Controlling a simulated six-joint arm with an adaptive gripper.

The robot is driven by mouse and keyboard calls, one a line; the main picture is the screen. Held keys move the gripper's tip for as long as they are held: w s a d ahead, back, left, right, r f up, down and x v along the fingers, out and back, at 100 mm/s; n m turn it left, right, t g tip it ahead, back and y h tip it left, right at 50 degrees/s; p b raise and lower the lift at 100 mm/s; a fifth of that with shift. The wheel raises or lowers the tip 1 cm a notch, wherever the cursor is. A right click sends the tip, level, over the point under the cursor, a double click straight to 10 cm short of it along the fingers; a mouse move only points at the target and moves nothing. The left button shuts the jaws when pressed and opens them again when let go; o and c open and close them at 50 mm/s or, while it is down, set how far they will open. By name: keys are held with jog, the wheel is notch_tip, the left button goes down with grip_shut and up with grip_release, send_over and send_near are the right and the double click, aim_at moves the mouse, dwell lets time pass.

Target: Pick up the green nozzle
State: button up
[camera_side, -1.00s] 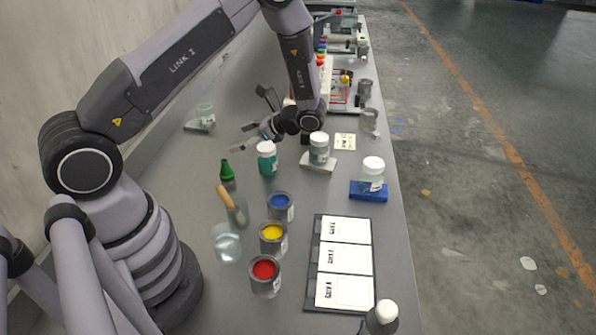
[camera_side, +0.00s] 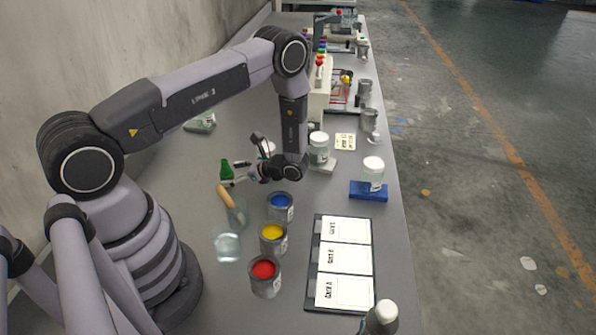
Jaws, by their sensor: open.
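The green nozzle (camera_side: 226,169) stands upright on the grey bench, left of my gripper. My gripper (camera_side: 236,173) is open and points left, low over the bench. Its fingertips are right at the nozzle and partly cover its lower part. I cannot tell whether the fingers touch the nozzle or lie on both sides of it.
A brush with a wooden handle (camera_side: 226,196) stands in a glass just in front. Cans of blue (camera_side: 280,201), yellow (camera_side: 272,233) and red paint (camera_side: 265,270) stand nearer. A white-lidded jar (camera_side: 319,146) is behind my wrist.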

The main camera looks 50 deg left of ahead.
jog(key=shift+x, duration=0.8)
jog(key=c, duration=1.3)
jog(key=shift+o, duration=0.2)
jog(key=shift+r, duration=0.1)
